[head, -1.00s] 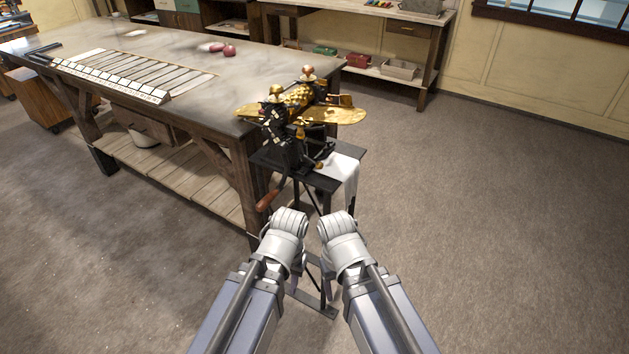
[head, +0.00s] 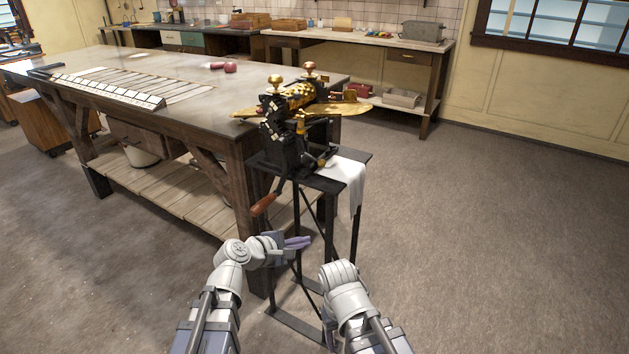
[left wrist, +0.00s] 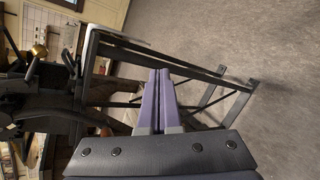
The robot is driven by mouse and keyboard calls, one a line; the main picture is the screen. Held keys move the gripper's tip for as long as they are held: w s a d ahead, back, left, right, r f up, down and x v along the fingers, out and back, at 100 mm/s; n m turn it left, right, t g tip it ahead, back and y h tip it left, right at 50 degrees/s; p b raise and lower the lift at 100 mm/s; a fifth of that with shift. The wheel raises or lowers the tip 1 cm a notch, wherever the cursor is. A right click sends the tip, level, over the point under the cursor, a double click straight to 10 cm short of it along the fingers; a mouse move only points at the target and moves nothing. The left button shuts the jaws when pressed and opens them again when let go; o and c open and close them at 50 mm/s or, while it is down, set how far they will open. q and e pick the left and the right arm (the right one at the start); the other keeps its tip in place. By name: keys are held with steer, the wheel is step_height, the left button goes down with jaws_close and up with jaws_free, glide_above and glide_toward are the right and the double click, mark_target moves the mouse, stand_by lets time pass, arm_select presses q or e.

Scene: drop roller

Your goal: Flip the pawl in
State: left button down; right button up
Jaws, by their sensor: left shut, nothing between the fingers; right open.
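The drop roller machine (head: 290,145) stands on a black metal stand (head: 320,183), with brass rollers (head: 300,95), two brass knobs on top and a black side frame. A crank with a wooden handle (head: 263,204) hangs at its lower left. I cannot make out the pawl at this size. My left gripper (head: 308,242) is shut and empty, below the machine and in front of the stand, apart from both. Its purple fingers (left wrist: 157,100) lie together in the left wrist view. My right gripper (head: 330,338) is lower, mostly hidden behind its own wrist, away from the machine.
A large wooden workbench (head: 130,90) stands left of the machine, with a slatted board (head: 110,88) on it. A white cloth (head: 347,178) hangs over the stand's right side. A counter (head: 370,40) runs along the back wall. The floor to the right is clear.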

mark_target(311, 186)
arm_select(q)
steer(key=w+a+r+n+t, duration=0.3)
steer(key=w+r+n+t, duration=0.2)
steer(key=r+n, duration=0.3)
steer(key=shift+n, duration=2.1)
steer(key=x, duration=1)
steer(key=shift+w+r+b, duration=0.25)
steer(key=shift+w+b, duration=0.05)
steer(key=shift+w, duration=0.05)
steer(key=shift+d+r+p, duration=0.25)
steer(key=shift+r+p, duration=0.65)
steer(key=shift+p, duration=0.05)
steer(key=shift+d+r+p, duration=0.25)
steer(key=shift+r+p, duration=0.65)
